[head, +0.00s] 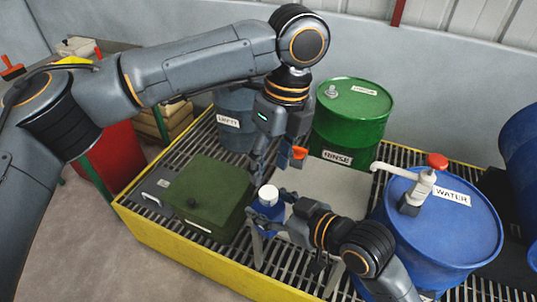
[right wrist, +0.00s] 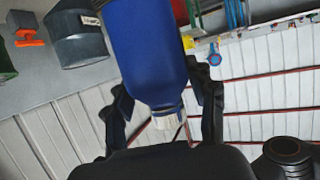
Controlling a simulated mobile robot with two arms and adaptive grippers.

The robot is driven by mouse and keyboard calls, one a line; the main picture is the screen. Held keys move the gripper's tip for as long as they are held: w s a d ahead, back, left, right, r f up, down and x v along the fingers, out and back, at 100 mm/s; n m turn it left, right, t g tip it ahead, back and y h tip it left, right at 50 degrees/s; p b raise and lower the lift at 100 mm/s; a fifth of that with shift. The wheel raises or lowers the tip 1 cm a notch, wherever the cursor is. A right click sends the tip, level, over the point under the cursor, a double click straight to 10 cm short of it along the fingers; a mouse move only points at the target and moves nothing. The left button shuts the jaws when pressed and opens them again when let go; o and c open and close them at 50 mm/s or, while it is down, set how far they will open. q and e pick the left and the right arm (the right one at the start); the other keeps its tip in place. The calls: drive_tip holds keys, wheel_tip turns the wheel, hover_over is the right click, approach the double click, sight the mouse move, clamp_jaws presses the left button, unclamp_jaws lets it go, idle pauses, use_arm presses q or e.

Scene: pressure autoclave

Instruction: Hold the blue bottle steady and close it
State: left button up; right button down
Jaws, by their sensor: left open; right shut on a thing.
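The blue bottle (head: 268,208) stands upright in the head view with a white top (head: 268,193); I cannot tell whether that is a seated cap or a bare neck. My right gripper (head: 272,214) is shut on the bottle, a finger on either side. In the right wrist view the bottle's blue body (right wrist: 150,55) shows upside down between the fingers, with its white end (right wrist: 168,121) low in the picture. My left gripper (head: 272,168) is open, pointing down just above the bottle and apart from it.
A dark green box (head: 203,196) stands left of the bottle on the yellow-edged grating (head: 180,255). A green RINSE drum (head: 350,115) and a grey drum (head: 235,108) stand behind. A blue WATER drum (head: 445,232) with a pump (head: 420,188) is at the right.

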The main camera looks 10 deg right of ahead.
sight(269, 192)
use_arm(q)
drive_tip(key=n, duration=0.4)
drive_tip(key=shift+r, duration=0.15)
drive_tip(key=n, duration=0.4)
drive_tip(key=shift+a+r, duration=0.1)
drive_tip(key=n, duration=0.5)
drive_tip(key=shift+r+n+h, duration=0.2)
drive_tip(key=shift+n+h, duration=0.2)
drive_tip(key=n, duration=0.5)
drive_tip(key=shift+s+r+n, duration=0.15)
drive_tip(key=shift+r+n, duration=0.05)
drive_tip(key=shift+n, duration=0.2)
drive_tip(key=n, duration=0.3)
drive_tip(key=shift+a+r+n+t+h, duration=0.1)
drive_tip(key=shift+r+n+t+h, duration=0.05)
drive_tip(key=shift+n+t+h, duration=0.2)
drive_tip(key=n, duration=0.3)
drive_tip(key=shift+s+r+n, duration=0.1)
drive_tip(key=shift+n, duration=0.25)
drive_tip(key=shift+f, duration=4)
drive_tip(key=shift+c, duration=0.4)
